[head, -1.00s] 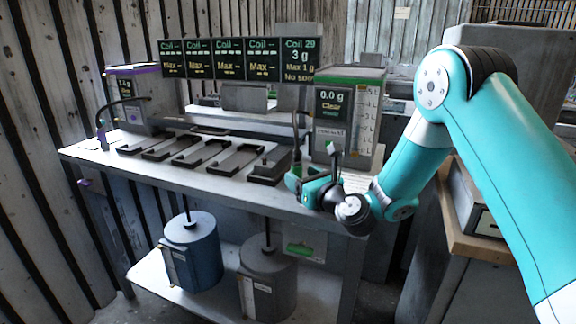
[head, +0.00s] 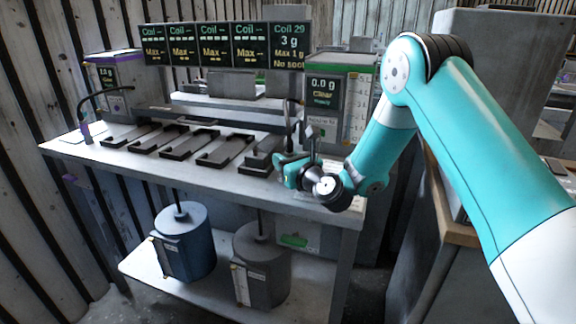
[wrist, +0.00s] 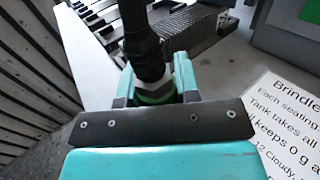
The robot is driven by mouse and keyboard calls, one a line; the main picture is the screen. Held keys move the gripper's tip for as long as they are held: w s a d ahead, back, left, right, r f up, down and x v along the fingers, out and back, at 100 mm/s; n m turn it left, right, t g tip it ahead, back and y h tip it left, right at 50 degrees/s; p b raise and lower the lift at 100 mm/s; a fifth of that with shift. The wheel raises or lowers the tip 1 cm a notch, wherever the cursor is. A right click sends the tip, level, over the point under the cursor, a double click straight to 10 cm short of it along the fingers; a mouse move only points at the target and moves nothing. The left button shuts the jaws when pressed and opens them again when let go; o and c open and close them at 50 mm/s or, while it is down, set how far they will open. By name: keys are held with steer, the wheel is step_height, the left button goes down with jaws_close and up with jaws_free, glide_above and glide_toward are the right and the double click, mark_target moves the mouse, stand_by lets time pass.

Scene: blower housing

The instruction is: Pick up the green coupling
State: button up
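The green coupling (wrist: 155,97) shows in the wrist view as a green ring at the end of a thick black hose (wrist: 142,45). It sits between the two fingers of my gripper (wrist: 154,88), and its width fills the gap between them. My gripper looks shut on it, though the dark bracket hides part of the contact. In the head view my gripper (head: 290,170) is at the front right of the bench, below the station with the green top (head: 342,57). The coupling is hard to make out there.
The bench (head: 95,155) carries a row of dark trays (head: 225,151) left of my gripper. A purple-topped station (head: 112,75) stands at the far left. A blue canister (head: 185,243) and a grey canister (head: 262,265) stand on the lower shelf. A printed sheet (wrist: 285,125) lies right of my gripper.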

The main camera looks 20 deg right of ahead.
step_height(320, 180, up, 20)
steer(key=p, duration=0.7)
stand_by(1.2)
